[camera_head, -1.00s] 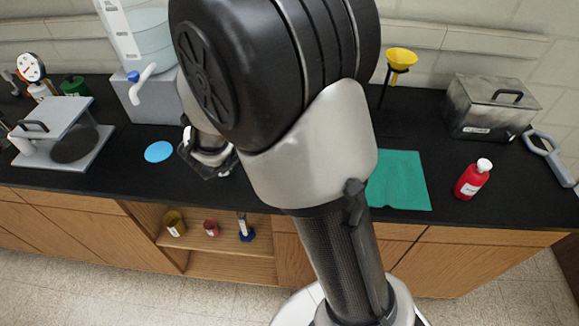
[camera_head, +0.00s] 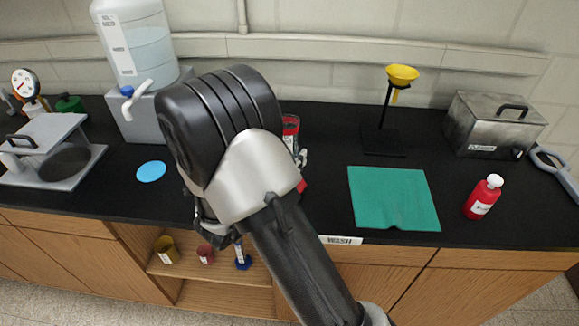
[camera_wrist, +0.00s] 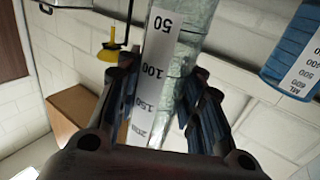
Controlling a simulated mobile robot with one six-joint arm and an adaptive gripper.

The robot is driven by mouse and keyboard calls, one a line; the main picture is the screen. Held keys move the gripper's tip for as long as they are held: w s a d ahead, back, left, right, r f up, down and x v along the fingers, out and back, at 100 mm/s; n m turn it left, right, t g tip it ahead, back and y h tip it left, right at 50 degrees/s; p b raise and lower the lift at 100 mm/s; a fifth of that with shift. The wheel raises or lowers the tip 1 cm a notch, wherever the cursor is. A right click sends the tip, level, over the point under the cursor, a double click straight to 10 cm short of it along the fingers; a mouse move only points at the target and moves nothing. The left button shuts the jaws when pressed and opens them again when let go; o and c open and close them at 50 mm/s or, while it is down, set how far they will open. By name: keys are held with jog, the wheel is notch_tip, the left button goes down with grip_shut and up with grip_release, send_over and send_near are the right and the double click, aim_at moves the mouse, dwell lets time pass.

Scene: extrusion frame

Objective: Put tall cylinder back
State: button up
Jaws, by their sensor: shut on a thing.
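The tall cylinder (camera_wrist: 178,42) is clear glass with a white scale strip reading 50 to 200. In the wrist view it stands between the fingers of my gripper (camera_wrist: 160,80), which is shut on it near the higher marks. The wrist picture is upside down, so the cylinder looks roughly upright. In the head view my gripper (camera_head: 213,232) is partly hidden by my arm, at the counter's front edge above the open shelf. The held cylinder cannot be made out there. A flat blue disc (camera_head: 151,171) lies bare on the black counter, left of my gripper.
The open shelf holds a mustard container (camera_head: 166,250), a red one (camera_head: 205,254) and a small blue-footed cylinder (camera_head: 243,260). A water tank (camera_head: 137,47), funnel stand (camera_head: 384,141), green mat (camera_head: 393,198), red bottle (camera_head: 483,197) and metal box (camera_head: 493,124) are on the counter.

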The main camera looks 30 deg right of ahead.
jog(key=shift+f, duration=0.95)
jog(key=shift+f, duration=0.1)
jog(key=shift+f+b, duration=0.15)
jog(key=shift+b, duration=0.2)
jog(key=o, duration=1.1)
jog(key=shift+a+r+p, duration=0.2)
jog(key=shift+r+p, duration=0.05)
jog(key=shift+p, duration=0.05)
jog(key=p+v, duration=0.2)
jog(key=v, duration=0.9)
jog(key=shift+s+a, duration=0.2)
jog(key=shift+a, duration=0.1)
